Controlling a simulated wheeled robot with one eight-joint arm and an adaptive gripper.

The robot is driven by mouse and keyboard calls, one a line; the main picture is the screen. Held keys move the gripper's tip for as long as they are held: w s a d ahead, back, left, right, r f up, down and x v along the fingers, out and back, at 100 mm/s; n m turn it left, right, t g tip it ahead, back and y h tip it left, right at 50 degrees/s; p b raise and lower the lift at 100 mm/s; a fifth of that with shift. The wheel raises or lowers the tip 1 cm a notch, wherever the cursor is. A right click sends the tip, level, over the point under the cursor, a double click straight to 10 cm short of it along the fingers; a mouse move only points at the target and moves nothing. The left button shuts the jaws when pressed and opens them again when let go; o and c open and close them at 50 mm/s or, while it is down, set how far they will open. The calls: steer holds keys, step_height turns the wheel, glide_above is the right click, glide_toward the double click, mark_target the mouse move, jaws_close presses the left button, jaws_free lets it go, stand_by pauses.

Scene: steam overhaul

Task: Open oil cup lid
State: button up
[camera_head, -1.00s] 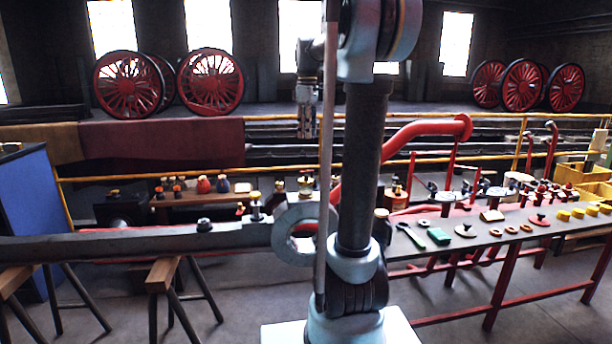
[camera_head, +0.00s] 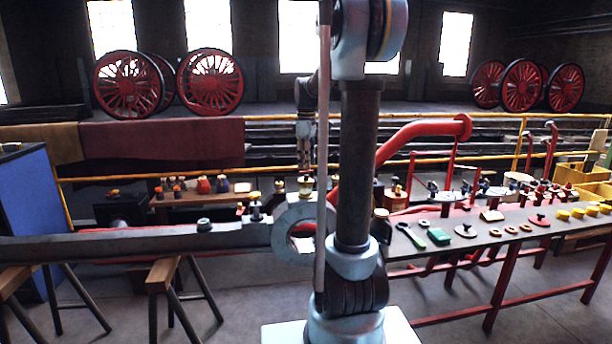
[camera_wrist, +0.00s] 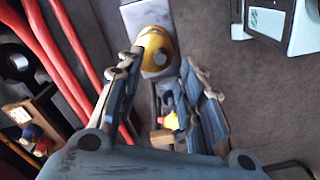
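A brass-yellow oil cup with a rounded top (camera_wrist: 155,48) stands on a grey metal block in the wrist view. A brass cup (camera_head: 305,187) also shows on top of the ring-shaped end of the long steel rod (camera_head: 150,243) in the head view. My gripper (camera_wrist: 160,61) is open and empty, with its fingertips at either side of the near edge of the cup in the picture. In the head view my gripper (camera_head: 305,158) points down just above the cup. I cannot tell whether the fingers touch it. The lid's hinge and seam cannot be made out.
My arm hides part of the rod's ring end. A smaller yellow-topped fitting (camera_head: 255,197) stands on the rod left of the cup. Red pipes (camera_wrist: 65,60) run along the left in the wrist view. A bench (camera_head: 465,245) with tools and parts extends to the right.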

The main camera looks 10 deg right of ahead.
mark_target(306, 178)
steer(key=shift+f, duration=2.6)
jaws_close()
